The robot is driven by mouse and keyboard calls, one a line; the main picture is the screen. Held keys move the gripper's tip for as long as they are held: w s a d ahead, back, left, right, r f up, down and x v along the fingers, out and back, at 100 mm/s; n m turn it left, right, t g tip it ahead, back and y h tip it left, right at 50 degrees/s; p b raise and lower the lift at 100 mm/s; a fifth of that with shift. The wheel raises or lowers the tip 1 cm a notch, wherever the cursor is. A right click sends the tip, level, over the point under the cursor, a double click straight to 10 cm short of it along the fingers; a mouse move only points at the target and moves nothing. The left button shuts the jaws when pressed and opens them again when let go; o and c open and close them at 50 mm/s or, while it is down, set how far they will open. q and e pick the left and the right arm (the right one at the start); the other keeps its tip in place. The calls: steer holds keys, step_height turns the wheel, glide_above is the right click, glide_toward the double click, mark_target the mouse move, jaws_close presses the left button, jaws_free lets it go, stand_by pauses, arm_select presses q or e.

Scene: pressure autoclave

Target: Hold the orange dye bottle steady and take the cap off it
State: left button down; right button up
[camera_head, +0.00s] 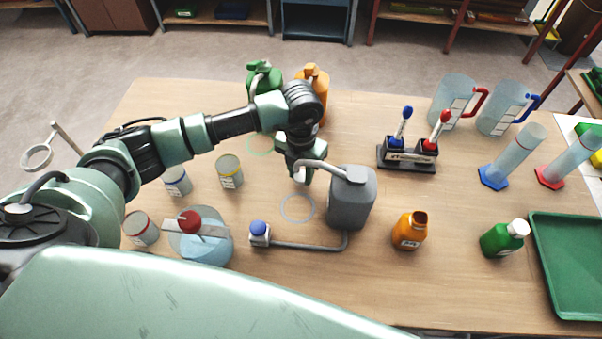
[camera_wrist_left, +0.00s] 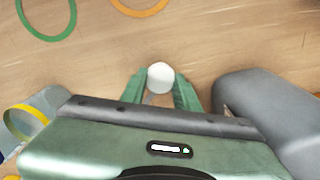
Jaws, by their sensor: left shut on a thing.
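The orange dye bottle (camera_head: 409,232) stands upright on the table, right of the grey jug. Its neck shows a dark top with no white cap on it. My left gripper (camera_head: 302,174) is well to the left of the bottle, over the table beside the jug's spout. In the left wrist view my left gripper (camera_wrist_left: 160,88) is shut on a small round white cap (camera_wrist_left: 160,75) between its green fingers. The bottle is not visible in the wrist view. My right gripper is not in view.
The grey jug (camera_head: 352,198) stands close right of my left gripper. A green bottle (camera_head: 503,238) with a white cap and a green tray (camera_head: 570,305) are at the right. Several jars stand at the left.

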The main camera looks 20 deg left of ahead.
arm_select(q)
steer(key=shift+f, duration=0.95)
steer(key=shift+f, duration=0.2)
steer(key=c, duration=1.1)
jaws_free()
steer(key=shift+o, duration=0.2)
